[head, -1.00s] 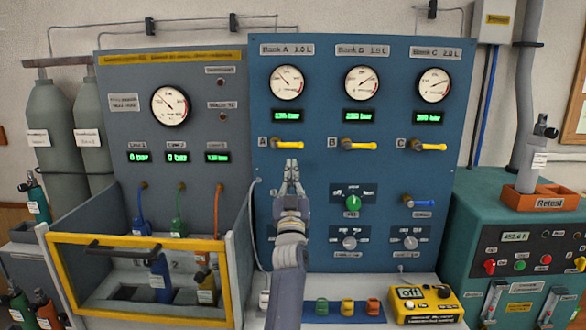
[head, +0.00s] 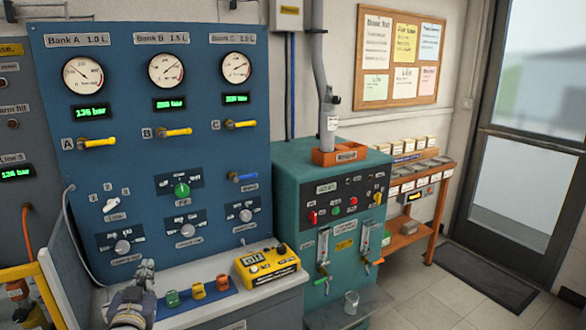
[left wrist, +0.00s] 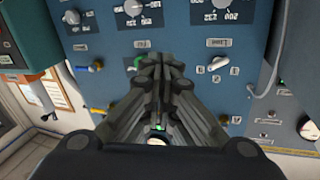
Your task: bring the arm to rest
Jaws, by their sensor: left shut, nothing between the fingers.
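My left gripper (head: 146,268) is low at the left of the head view, above the pale bench ledge and in front of the blue panel (head: 140,190). Its fingers are closed together and empty. In the left wrist view the gripper (left wrist: 158,65) points at the blue panel (left wrist: 185,20), which appears upside down there. The gripper looks apart from the panel and its knobs. My right gripper is in neither view.
A yellow meter (head: 266,268) and several coloured blocks (head: 197,291) sit on the ledge right of the gripper. Yellow valve handles (head: 97,143) stick out from the panel above. A teal cabinet (head: 300,180) stands to the right, with open floor (head: 440,300) beyond it.

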